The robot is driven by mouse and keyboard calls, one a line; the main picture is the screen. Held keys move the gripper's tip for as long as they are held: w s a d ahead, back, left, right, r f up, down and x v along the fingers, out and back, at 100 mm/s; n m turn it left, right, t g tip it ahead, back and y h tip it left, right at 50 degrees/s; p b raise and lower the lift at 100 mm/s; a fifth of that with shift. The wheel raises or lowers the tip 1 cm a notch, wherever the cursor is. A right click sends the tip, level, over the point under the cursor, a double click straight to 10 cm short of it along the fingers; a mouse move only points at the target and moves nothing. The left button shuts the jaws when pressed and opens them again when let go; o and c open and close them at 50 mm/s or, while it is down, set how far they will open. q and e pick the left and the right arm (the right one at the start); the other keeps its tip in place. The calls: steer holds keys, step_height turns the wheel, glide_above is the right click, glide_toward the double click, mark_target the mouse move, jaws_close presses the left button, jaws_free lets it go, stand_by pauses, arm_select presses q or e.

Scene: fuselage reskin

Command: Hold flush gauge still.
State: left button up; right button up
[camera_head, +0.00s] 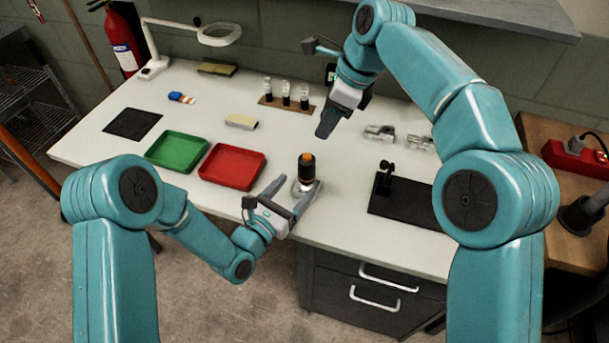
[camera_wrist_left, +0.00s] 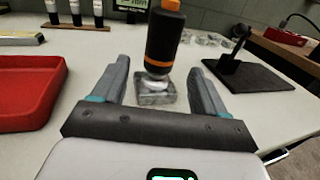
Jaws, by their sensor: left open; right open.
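A black cylinder with an orange band and orange top (camera_head: 306,167) stands upright on a small clear block near the table's front edge. It appears to be the flush gauge. My left gripper (camera_head: 298,188) is open, with its fingers on either side of the clear base. In the left wrist view the gauge (camera_wrist_left: 163,42) stands between and slightly beyond the fingertips, with visible gaps on both sides. Its top is cut off there. My right gripper (camera_head: 326,124) is open and empty, above the table behind the gauge, pointing down.
A red tray (camera_head: 232,178) and a green tray (camera_head: 178,151) lie left of the gauge. A black stand on a dark mat (camera_head: 400,206) is to the right. Several bottles in a wooden rack (camera_head: 287,101) and clear clamp-like parts (camera_head: 380,132) are farther back.

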mark_target(302, 180)
arm_select(q)
steer(key=x, duration=0.6)
steer(key=c, duration=1.2)
steer(key=shift+c, duration=0.4)
arm_select(e)
jaws_close()
stand_by(0.3)
